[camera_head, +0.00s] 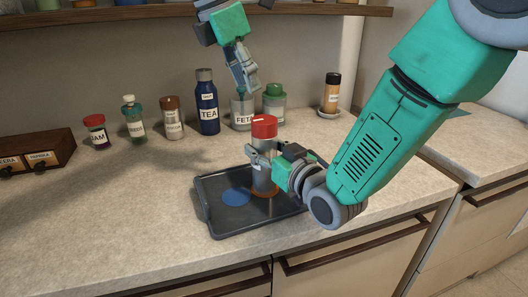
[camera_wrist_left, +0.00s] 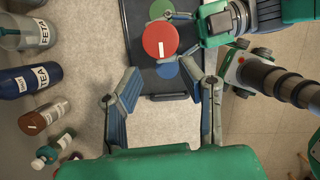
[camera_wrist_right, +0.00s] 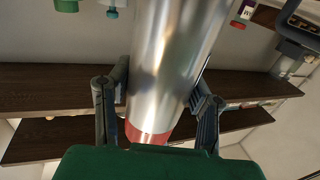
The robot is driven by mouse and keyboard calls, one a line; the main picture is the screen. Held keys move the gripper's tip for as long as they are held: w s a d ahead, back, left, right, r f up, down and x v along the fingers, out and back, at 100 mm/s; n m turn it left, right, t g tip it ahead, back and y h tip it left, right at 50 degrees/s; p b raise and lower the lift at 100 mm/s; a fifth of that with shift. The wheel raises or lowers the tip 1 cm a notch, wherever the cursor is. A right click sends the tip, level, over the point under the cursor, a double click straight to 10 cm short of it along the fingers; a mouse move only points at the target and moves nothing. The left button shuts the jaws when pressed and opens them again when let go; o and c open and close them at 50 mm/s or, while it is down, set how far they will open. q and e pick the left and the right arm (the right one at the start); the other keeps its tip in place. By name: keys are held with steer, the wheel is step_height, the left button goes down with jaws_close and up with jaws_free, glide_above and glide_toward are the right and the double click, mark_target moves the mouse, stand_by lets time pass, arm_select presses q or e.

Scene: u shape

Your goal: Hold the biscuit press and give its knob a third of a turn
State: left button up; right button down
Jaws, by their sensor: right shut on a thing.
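The biscuit press (camera_head: 263,170) is a silver cylinder with a red knob (camera_head: 264,126) on top. It stands upright on an orange-ringed spot of the dark tray. My right gripper (camera_head: 262,152) is shut on its body from the right; the right wrist view shows a finger on each side of the silver body (camera_wrist_right: 172,60). In the left wrist view the red knob (camera_wrist_left: 160,40) shows a white line mark, beyond the fingertips. My left gripper (camera_head: 246,82) hangs above and behind the press, in front of the jars. Its fingers are apart and empty in the left wrist view (camera_wrist_left: 168,85).
The dark tray (camera_head: 217,228) also bears a flat blue disc (camera_head: 236,197). Behind stand a blue TEA bottle (camera_head: 207,105), a FETA jar (camera_head: 241,112) and several other jars. A wooden drawer box (camera_head: 38,150) is at the left. The counter left of the tray is clear.

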arm_select(q)
steer(key=o, duration=0.6)
steer(key=shift+o, duration=0.9)
steer(key=shift+w+f, duration=0.15)
steer(key=shift+f, duration=0.05)
steer(key=w+a+f+m+t, duration=0.1)
steer(key=w+f+m+t, duration=0.1)
steer(key=w+f+m, duration=0.15)
steer(key=m+t+h, duration=0.3)
steer(key=m+t, duration=1)
steer(key=m, duration=1.2)
glide_toward(259, 131)
steer(key=x, duration=1.2)
steer(key=shift+w+d, duration=0.2)
steer(key=shift+w, duration=0.1)
